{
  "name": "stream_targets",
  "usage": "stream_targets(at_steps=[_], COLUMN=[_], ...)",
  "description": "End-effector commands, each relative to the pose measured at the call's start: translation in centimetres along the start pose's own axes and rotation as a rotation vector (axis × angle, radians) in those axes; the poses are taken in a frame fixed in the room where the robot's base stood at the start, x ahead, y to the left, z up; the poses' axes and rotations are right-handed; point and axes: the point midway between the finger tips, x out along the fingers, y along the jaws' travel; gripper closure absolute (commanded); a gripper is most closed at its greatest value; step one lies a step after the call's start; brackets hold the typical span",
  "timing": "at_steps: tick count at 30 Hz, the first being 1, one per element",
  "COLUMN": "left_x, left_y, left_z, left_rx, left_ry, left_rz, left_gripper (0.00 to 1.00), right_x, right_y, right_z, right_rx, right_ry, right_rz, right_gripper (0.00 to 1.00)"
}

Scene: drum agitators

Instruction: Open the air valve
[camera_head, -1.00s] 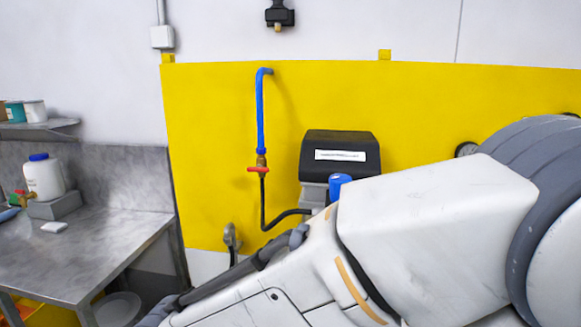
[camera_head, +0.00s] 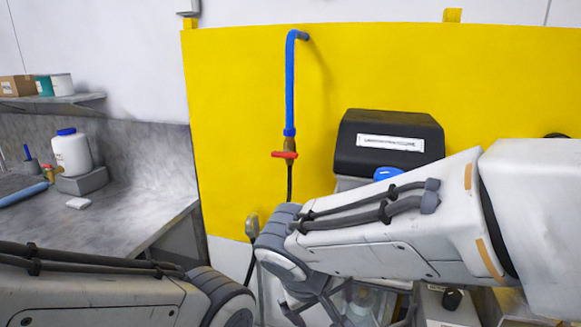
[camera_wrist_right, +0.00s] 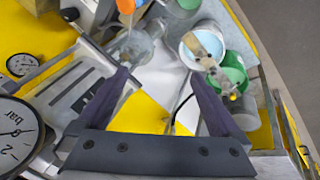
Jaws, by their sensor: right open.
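The air valve has a red handle (camera_head: 284,155) lying crosswise under a brass fitting. It sits at the lower end of a blue pipe (camera_head: 290,85) on the yellow wall panel; a black hose runs down from it. My right gripper (camera_head: 315,309) is below the valve and apart from it, partly cut off by the bottom edge. In the right wrist view its two dark fingers (camera_wrist_right: 158,78) are spread with nothing gripped between them. The valve cannot be made out clearly in that view. My left arm shows at the bottom left, but its gripper is out of view.
A black-topped machine (camera_head: 388,140) stands right of the valve, partly behind my right arm. A metal worktable (camera_head: 120,225) with a white bottle (camera_head: 72,152) is at left. Pressure gauges (camera_wrist_right: 18,132) and open cans (camera_wrist_right: 203,45) show in the wrist view.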

Motion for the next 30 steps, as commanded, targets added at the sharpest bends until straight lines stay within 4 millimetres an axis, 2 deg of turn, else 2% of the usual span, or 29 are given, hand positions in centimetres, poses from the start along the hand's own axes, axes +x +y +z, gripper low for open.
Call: stream_targets(at_steps=[1,2,3,6,9,12,15,20,23,30], left_x=[1.9,2.4,3.1,4.7,5.9,6.7,7.2,7.0,6.2,3.8], left_y=[-0.1,-0.2,-0.2,-0.3,-0.4,-0.5,-0.5,-0.5,-0.5,-0.3], left_z=[0.1,0.1,0.2,0.2,0.3,0.3,0.4,0.3,0.3,0.2], left_rx=[0.000,0.000,0.000,0.001,0.001,0.001,0.001,0.001,0.001,0.001], left_ry=[0.000,0.000,0.000,0.000,0.000,0.000,0.000,0.000,0.000,0.000], left_rz=[0.000,0.000,0.000,0.000,0.000,0.000,0.000,0.000,0.000,0.000], left_gripper=[0.54,0.54,0.54,0.54,0.54,0.54,0.54,0.54,0.54,0.54], right_x=[1.4,1.5,1.4,0.2,-1.8,-4.0,-5.8,-7.1,-6.9,-5.2], right_y=[0.5,1.1,1.8,2.9,3.1,2.8,2.5,2.5,3.2,5.7], right_z=[-3.2,-5.3,-8.1,-14.9,-20.5,-24.5,-26.9,-28.7,-29.6,-32.9], right_rx=[0.065,0.112,0.178,0.338,0.475,0.577,0.640,0.680,0.682,0.680], right_ry=[0.078,0.134,0.219,0.456,0.695,0.895,1.033,1.125,1.130,1.126], right_rz=[0.087,0.136,0.196,0.302,0.345,0.340,0.318,0.295,0.296,0.297], right_gripper=[0.00,0.00,0.00,0.00,0.00,0.00,0.00,0.00,0.00,0.00])
